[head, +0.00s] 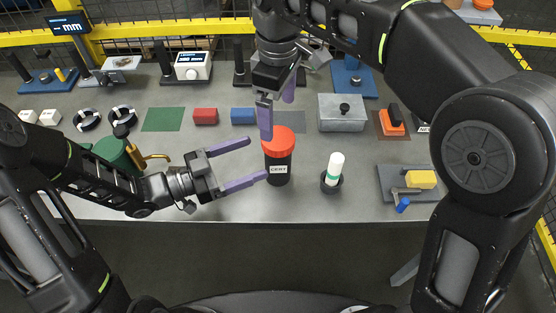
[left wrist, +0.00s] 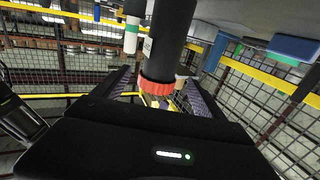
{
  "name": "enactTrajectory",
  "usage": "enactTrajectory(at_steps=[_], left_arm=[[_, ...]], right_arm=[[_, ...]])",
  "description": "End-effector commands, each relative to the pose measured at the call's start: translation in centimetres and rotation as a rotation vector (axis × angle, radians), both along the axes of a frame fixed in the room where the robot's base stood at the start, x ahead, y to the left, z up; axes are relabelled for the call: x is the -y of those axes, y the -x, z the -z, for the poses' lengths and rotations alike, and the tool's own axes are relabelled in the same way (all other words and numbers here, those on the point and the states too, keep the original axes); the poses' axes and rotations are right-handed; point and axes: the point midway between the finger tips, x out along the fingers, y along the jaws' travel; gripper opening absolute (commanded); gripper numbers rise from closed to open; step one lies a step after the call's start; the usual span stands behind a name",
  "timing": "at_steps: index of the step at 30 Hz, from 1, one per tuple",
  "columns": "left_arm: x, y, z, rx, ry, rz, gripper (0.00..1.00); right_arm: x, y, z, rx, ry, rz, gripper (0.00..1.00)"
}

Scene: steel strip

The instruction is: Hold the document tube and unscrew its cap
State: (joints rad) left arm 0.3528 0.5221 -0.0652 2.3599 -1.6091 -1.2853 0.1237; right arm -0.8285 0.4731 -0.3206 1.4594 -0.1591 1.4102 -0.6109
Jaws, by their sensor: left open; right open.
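The document tube (head: 278,173) is black with a white label and stands upright near the front edge of the table. Its red cap (head: 278,139) is on top. My left gripper (head: 258,158) is open, with its purple fingertips just left of the tube; I cannot tell whether one touches it. In the left wrist view the tube (left wrist: 170,35) and red cap (left wrist: 168,88) appear inverted, ahead between the spread fingers. My right gripper (head: 277,119) is open and points down just above the cap, one finger at its left rear edge.
A white and green bottle in a black cup (head: 332,184) stands close right of the tube. A grey lidded box (head: 342,115), red block (head: 205,116) and blue block (head: 243,116) lie behind. The table front is clear.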

Motion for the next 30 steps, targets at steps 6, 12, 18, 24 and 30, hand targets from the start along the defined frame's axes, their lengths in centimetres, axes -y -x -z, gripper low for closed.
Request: enactTrajectory(at_steps=[6, 12, 18, 24, 30], left_arm=[[1.5, -0.6, 0.0, 0.000, 0.000, 0.004, 0.82], [4.2, -1.8, 0.0, 0.001, 0.002, 0.004, 0.82], [6.4, -2.8, 0.0, 0.000, 0.001, 0.003, 0.82], [7.1, -3.2, 0.0, 0.000, 0.000, 0.000, 0.82], [7.1, -3.2, 0.0, 0.000, 0.000, 0.000, 0.81]], right_arm=[[0.0, 0.0, 0.0, 0.000, 0.000, 0.000, 0.91], [0.0, 0.0, 0.0, 0.000, 0.000, 0.001, 0.91], [0.0, 0.0, 0.0, 0.000, 0.000, 0.000, 0.91], [0.0, 0.0, 0.0, 0.000, 0.000, 0.000, 0.91], [0.0, 0.0, 0.0, 0.000, 0.000, 0.000, 0.91]])
